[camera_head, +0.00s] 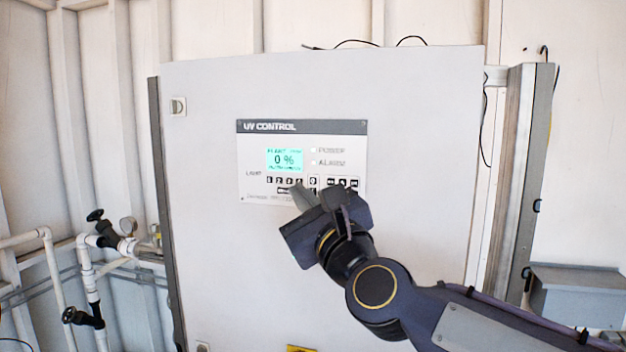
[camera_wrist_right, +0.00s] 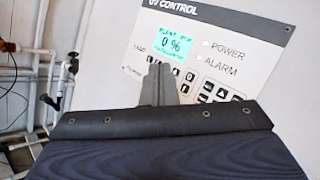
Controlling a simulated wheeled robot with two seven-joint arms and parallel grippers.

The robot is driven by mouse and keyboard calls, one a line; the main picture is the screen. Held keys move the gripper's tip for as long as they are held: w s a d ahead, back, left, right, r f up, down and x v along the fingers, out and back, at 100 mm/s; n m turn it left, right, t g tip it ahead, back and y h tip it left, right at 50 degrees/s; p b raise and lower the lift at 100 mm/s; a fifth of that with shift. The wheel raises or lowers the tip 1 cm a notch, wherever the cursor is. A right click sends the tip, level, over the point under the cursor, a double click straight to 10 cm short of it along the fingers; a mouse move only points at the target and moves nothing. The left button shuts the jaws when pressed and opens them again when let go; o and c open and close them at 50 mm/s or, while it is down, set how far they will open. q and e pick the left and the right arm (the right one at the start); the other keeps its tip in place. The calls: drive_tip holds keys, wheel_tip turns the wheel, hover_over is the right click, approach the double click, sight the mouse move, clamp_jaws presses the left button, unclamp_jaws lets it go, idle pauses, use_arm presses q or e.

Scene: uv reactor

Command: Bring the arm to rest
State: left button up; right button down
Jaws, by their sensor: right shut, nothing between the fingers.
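My right gripper (camera_head: 300,192) is shut and empty in front of the lower part of the UV control panel (camera_head: 265,187). Its fingers also show pressed together in the right wrist view (camera_wrist_right: 158,84), over the panel's button rows. I cannot tell whether the fingertips touch the panel. The panel's lit screen (camera_head: 285,160) reads 0 %, and it also shows in the right wrist view (camera_wrist_right: 172,45). Part of the buttons is hidden behind the gripper. My right arm reaches in from the lower right. My left gripper is not in view.
The panel sits on a large white cabinet door (camera_head: 215,250). White pipes with black valves (camera_head: 90,310) stand at the left. A grey box (camera_head: 575,290) is at the lower right. Cables run along the cabinet's top. The space left of the gripper, in front of the door, is clear.

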idle(0.4)
drive_tip(key=s+d+f+n+g+h, duration=0.1)
drive_tip(key=s+d+f+n+g, duration=0.2)
drive_tip(key=s+d+f+n, duration=0.35)
drive_tip(key=s+d+f+n+g+h, duration=0.1)
drive_tip(key=s+d+f+n+g, duration=0.25)
drive_tip(key=d+f+n, duration=0.65)
drive_tip(key=s+d+f+n+g+h, duration=0.1)
drive_tip(key=s+d+f+n+g, duration=0.1)
drive_tip(key=s+f, duration=0.7)
drive_tip(key=s+d+f+n+g+h, duration=0.1)
drive_tip(key=s+f+n+g, duration=0.4)
drive_tip(key=f, duration=0.8)
drive_tip(key=s+h, duration=0.1)
drive_tip(key=s, duration=0.2)
drive_tip(key=shift+s+d+f, duration=0.25)
drive_tip(key=shift+s+d, duration=0.1)
drive_tip(key=shift+d, duration=0.05)
